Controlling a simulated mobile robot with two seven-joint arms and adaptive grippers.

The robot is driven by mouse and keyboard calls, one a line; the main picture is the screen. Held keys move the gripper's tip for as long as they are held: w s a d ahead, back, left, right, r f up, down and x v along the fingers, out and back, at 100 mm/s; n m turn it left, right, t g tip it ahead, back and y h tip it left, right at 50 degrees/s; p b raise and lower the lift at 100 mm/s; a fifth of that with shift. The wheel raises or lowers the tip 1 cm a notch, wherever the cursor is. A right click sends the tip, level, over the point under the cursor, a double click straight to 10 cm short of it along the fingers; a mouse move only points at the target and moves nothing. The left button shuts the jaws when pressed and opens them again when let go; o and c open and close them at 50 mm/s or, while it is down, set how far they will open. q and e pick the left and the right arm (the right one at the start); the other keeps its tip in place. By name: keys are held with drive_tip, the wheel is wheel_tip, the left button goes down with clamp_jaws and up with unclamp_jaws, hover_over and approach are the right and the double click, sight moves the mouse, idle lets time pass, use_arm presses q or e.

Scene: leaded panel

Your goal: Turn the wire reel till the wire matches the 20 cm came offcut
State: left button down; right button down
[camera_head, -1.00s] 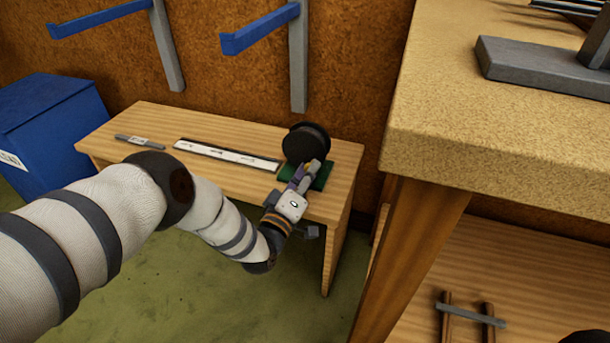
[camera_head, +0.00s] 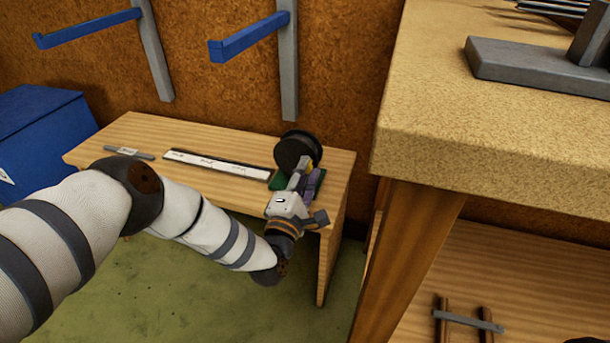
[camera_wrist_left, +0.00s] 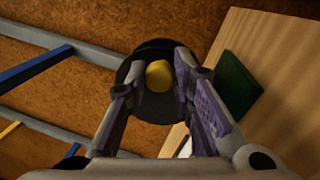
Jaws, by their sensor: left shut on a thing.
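The black wire reel (camera_head: 296,150) stands on a green base (camera_head: 277,182) at the right end of the low wooden bench. In the left wrist view the dark reel (camera_wrist_left: 132,67) lies straight ahead, with a yellow knob (camera_wrist_left: 159,77) on its face. My left gripper (camera_head: 303,172) is at the front of the reel, its purple-padded fingers shut on the knob. The short grey came offcut (camera_head: 128,152), with a white label, lies at the bench's left end. A long white measuring strip (camera_head: 215,165) lies between offcut and reel. I cannot make out any wire.
The low bench (camera_head: 330,190) stands against a brown wall with blue bracket arms (camera_head: 248,38) above. A blue bin (camera_head: 40,140) stands at the left. A taller table (camera_head: 480,150) rises close on the right.

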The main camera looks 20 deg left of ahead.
use_arm(q)
drive_tip(key=shift+r+n, duration=0.2)
drive_tip(key=shift+n, duration=0.5)
drive_tip(key=shift+a, duration=0.1)
drive_tip(key=c, duration=1.4)
unclamp_jaws()
drive_tip(key=shift+o, duration=0.2)
drive_tip(key=shift+s, duration=0.1)
drive_tip(key=s+f, duration=0.1)
drive_tip(key=s, duration=1)
drive_tip(key=shift+s+f, duration=0.3)
drive_tip(key=shift+s, duration=0.1)
